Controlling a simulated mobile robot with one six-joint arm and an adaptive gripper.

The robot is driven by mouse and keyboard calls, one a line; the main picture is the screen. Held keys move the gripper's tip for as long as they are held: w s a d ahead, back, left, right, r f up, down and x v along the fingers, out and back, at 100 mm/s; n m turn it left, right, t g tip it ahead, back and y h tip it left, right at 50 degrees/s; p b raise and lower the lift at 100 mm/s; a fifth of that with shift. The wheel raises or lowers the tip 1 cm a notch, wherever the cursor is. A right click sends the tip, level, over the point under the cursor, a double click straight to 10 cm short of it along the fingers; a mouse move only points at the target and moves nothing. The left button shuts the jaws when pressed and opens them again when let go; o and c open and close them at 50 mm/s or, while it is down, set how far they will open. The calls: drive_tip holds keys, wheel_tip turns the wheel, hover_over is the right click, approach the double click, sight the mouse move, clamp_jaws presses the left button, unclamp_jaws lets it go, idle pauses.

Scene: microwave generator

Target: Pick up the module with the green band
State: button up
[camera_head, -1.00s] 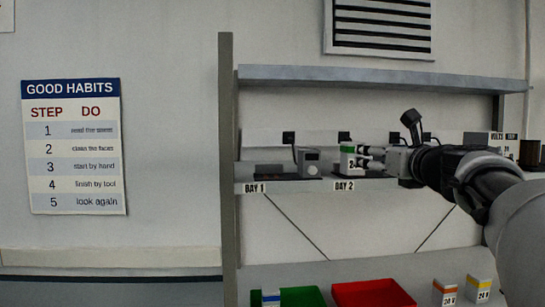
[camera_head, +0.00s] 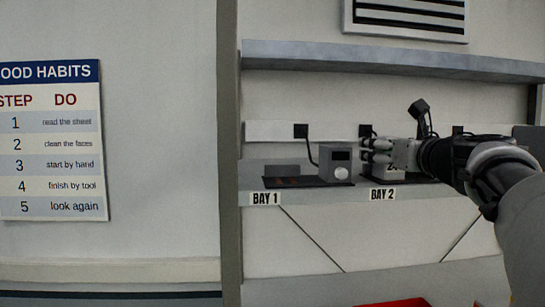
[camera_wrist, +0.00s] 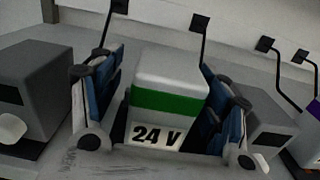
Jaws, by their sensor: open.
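The module with the green band (camera_wrist: 166,101) is a pale box marked "24 V" in the wrist view. It stands upright between the two blue-padded fingers of my gripper (camera_wrist: 160,85). The fingers are open, one on each side of it. Small gaps seem to show, but I cannot tell whether either pad touches. In the head view my gripper (camera_head: 374,150) comes in from the right at Bay 2 and hides most of the module, including its green band.
A grey device with a knob (camera_head: 336,165) stands at Bay 1, left of my gripper. In the wrist view another grey device (camera_wrist: 268,132) is close to the right finger, with a purple-banded module (camera_wrist: 303,145) beyond. An upper shelf (camera_head: 390,62) runs above.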

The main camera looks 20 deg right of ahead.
drive_tip(key=shift+w+d, duration=0.2)
drive_tip(key=shift+w, duration=0.15)
drive_tip(key=shift+s+r, duration=0.15)
drive_tip(key=shift+s, duration=0.4)
drive_tip(key=shift+s+r, duration=0.15)
drive_tip(key=shift+s, duration=0.35)
drive_tip(key=shift+s+a+r, duration=0.1)
drive_tip(key=shift+s+a, duration=0.1)
drive_tip(key=shift+s, duration=0.1)
drive_tip(key=shift+c, duration=0.9)
drive_tip(key=shift+w+d+f, duration=0.15)
drive_tip(key=shift+w+f, duration=0.1)
drive_tip(key=shift+w, duration=0.5)
drive_tip(key=c, duration=0.4)
drive_tip(key=shift+s+r, duration=0.1)
drive_tip(key=shift+s, duration=0.3)
drive_tip(key=shift+c, duration=1.9)
drive_tip(key=shift+w, duration=0.2)
drive_tip(key=shift+c, duration=1.8)
drive_tip(key=shift+s, duration=0.15)
